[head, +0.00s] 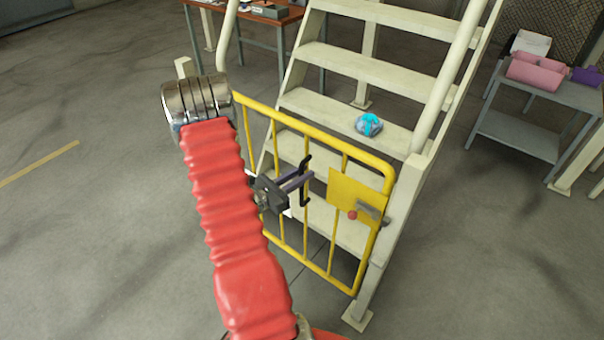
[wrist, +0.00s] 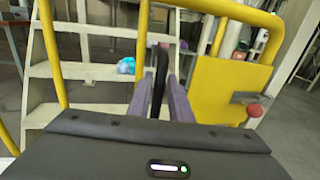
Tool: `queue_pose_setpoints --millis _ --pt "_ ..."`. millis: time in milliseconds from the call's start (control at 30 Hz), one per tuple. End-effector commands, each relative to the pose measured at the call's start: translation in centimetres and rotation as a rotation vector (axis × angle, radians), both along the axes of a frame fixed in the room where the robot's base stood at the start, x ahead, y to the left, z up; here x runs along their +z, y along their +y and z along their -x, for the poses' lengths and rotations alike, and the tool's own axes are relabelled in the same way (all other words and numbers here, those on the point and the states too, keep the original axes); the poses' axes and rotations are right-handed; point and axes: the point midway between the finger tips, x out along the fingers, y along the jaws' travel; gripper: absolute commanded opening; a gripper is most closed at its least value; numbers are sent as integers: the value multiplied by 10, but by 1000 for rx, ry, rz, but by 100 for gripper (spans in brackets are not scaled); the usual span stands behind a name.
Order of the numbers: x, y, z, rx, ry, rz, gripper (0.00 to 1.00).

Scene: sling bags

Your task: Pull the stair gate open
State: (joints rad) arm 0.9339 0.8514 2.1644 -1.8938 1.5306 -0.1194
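The yellow stair gate (head: 310,128) stands across the foot of the pale stairs, its right edge beside the right stair post. A black upright pull handle (head: 304,162) is on the gate's bars; it fills the centre of the wrist view (wrist: 161,62). My gripper (head: 308,176) is at the handle, its two purple-grey fingers (wrist: 161,90) on either side of the bar, with no clear gap seen. A yellow plate (head: 344,190) at the gate's right carries a grey latch lever (head: 368,209) with a red knob (head: 352,215). My red arm hides the gate's left edge.
A blue and grey ball-like item (head: 369,124) lies on a stair tread. The floor in front of the gate looks clear.

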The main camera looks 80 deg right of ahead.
Motion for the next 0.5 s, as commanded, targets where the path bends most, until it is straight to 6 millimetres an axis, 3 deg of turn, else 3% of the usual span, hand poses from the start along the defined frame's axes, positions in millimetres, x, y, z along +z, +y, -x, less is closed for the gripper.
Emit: queue_pose_setpoints --millis 233,500 --pt "0 0 0 0 0 0 1" --pt "0 1 1 -2 1 -1 0"
